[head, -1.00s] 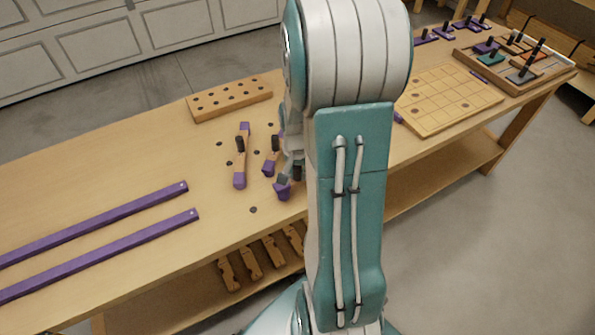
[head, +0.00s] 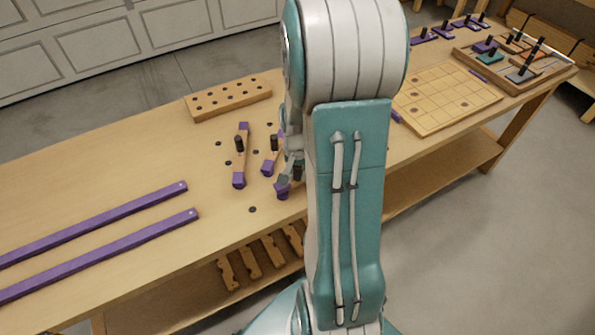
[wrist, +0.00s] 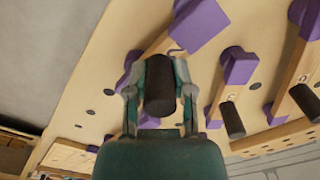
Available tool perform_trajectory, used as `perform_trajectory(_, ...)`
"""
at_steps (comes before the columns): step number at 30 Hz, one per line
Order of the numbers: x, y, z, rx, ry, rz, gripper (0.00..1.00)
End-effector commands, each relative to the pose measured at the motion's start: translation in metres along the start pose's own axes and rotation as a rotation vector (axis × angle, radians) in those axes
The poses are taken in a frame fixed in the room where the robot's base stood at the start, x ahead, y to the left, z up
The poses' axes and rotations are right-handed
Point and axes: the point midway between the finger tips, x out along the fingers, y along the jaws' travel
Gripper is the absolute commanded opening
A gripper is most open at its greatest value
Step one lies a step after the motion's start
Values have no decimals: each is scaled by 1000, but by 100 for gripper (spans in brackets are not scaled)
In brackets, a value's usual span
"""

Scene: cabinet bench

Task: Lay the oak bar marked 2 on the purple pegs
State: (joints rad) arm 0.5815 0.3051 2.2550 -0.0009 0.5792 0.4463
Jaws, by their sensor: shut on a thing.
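In the wrist view my gripper (wrist: 159,85) is shut on the black handle (wrist: 160,90) of an oak bar (wrist: 178,45). That bar has a purple block (wrist: 200,22) at its far end and more purple at its near end (wrist: 128,72). A mark on it is partly hidden and I cannot read it. Two similar oak bars (wrist: 228,90) (wrist: 300,80) lie to the right, each with purple ends and a black handle. In the head view my gripper (head: 292,165) is partly hidden by my arm, close above the bench. A purple end (head: 282,191) shows under it. I cannot tell whether the held bar touches the bench.
Two long purple strips (head: 110,214) (head: 120,248) lie at the left. A drilled wooden block (head: 230,98) stands at the back. A gridded board (head: 446,98) and a tray of handled pieces (head: 520,70) are to the right.

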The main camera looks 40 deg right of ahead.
Motion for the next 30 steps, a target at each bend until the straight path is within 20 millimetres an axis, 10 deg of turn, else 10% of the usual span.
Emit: perform_trajectory(30, 12, 0, 1, 0, -1, 0, 0)
